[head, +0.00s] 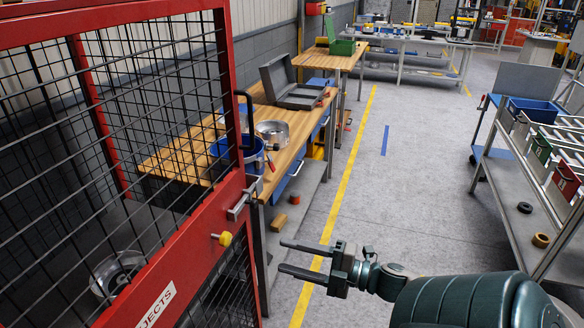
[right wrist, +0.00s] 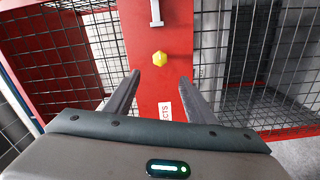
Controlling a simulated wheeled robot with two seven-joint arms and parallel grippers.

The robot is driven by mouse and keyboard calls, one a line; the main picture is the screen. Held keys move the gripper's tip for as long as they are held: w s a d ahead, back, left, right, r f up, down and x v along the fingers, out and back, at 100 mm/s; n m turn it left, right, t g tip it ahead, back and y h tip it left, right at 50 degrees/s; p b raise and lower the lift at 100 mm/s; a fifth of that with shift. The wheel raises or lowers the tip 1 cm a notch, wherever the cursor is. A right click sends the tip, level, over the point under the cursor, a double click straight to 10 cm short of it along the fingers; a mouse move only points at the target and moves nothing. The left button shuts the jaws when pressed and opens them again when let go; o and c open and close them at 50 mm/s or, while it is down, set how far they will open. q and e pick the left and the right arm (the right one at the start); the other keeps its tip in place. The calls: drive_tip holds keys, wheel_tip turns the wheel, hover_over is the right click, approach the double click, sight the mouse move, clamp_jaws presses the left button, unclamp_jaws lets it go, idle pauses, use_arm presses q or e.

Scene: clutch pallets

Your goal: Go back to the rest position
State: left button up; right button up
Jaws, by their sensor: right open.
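My right gripper (head: 290,258) is open and empty. It points left in the head view, at the red cage door (head: 190,232), with its fingertips apart from the yellow knob (head: 225,239). In the right wrist view the two fingers (right wrist: 158,90) are spread on either side of the red door post (right wrist: 150,40). The yellow knob (right wrist: 159,58) shows beyond and between the fingertips. My left gripper is not in view.
A silver metal part (head: 118,272) lies inside the mesh cage. A wooden bench (head: 180,160) behind it bears a blue bucket (head: 238,155), a metal bowl (head: 273,131) and an open grey case (head: 290,92). A cart with bins (head: 540,150) stands right. The middle floor is clear.

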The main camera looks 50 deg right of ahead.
idle(0.3)
drive_tip(key=d+f+m+h, duration=0.4)
drive_tip(key=d+f, duration=0.1)
drive_tip(key=f, duration=0.6)
drive_tip(key=s+d+f+m+g+h+b, duration=0.1)
drive_tip(key=s+f+m+g+h, duration=0.25)
drive_tip(key=f, duration=1.15)
drive_tip(key=s+d+f+m+g+h+b, duration=0.15)
drive_tip(key=s+f+m, duration=0.4)
drive_tip(key=f, duration=0.85)
drive_tip(key=s+a+f+m+g, duration=0.1)
drive_tip(key=s+a+f+g, duration=0.15)
drive_tip(key=s+f, duration=0.2)
drive_tip(key=s+a+f+g, duration=0.1)
drive_tip(key=s+a+f, duration=0.2)
drive_tip(key=f, duration=0.3)
drive_tip(key=s+a+f+m+g, duration=0.1)
drive_tip(key=s+a+f+g, duration=0.15)
drive_tip(key=f, duration=0.35)
drive_tip(key=s+a+f+m+g+y, duration=0.1)
drive_tip(key=s+a+f+g, duration=0.1)
drive_tip(key=s+a+f, duration=0.3)
drive_tip(key=s+a+f+m+g+y, duration=0.1)
drive_tip(key=s+a+f+g, duration=0.1)
drive_tip(key=s+a+f, duration=0.4)
drive_tip(key=s+a, duration=0.5)
drive_tip(key=s, duration=0.1)
drive_tip(key=shift+a+f+g, duration=0.3)
drive_tip(key=shift+a, duration=0.1)
drive_tip(key=shift+w, duration=0.1)
